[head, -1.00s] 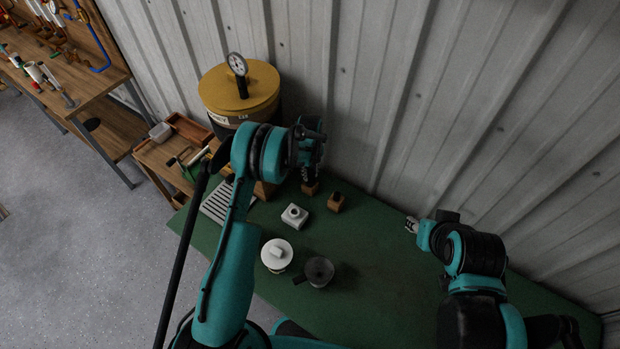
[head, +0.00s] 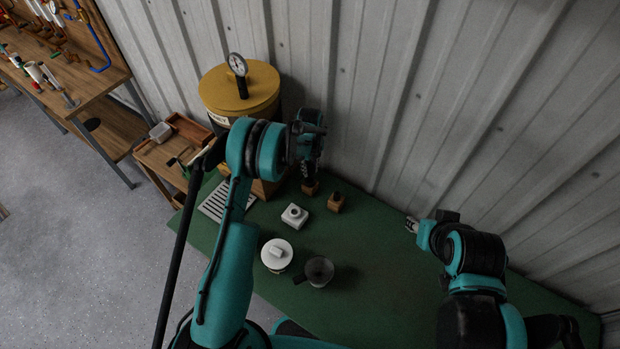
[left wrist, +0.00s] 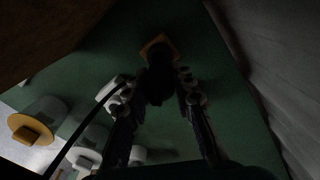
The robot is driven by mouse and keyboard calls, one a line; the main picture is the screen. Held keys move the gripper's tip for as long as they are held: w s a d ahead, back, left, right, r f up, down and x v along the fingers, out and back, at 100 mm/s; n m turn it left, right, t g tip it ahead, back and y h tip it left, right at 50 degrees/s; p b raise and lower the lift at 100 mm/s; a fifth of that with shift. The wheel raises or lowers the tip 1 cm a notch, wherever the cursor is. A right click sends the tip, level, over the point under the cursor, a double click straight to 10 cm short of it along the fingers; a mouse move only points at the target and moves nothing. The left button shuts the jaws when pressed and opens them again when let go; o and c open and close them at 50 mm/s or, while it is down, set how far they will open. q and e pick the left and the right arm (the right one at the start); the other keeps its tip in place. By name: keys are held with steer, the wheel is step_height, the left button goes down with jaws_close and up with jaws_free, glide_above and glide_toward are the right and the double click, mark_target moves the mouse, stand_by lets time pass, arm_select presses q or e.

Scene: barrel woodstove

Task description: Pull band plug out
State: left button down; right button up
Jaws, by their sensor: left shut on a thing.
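My left gripper (head: 309,172) is above a small wooden block (head: 310,188) at the back of the green table. In the left wrist view, a dark plug-like piece (left wrist: 160,82) lies between the fingers of my left gripper (left wrist: 157,88), which is shut on it. The orange-brown block (left wrist: 158,43) shows just beyond this piece. I cannot tell whether the piece is still seated in the block or lifted clear. My right gripper (head: 411,225) is near the wall at the right, away from the blocks, and its fingers are too small to read.
A second wooden block (head: 336,203) with a dark top stands close by. A white square piece (head: 294,215), a white round lidded piece (head: 277,254) and a dark cup (head: 319,271) stand nearer. A yellow-topped barrel (head: 240,90) and the corrugated wall (head: 420,90) bound the back.

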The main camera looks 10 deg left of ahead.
mark_target(310, 165)
arm_select(q)
steer(key=shift+r, duration=0.1)
steer(key=shift+r, duration=1.5)
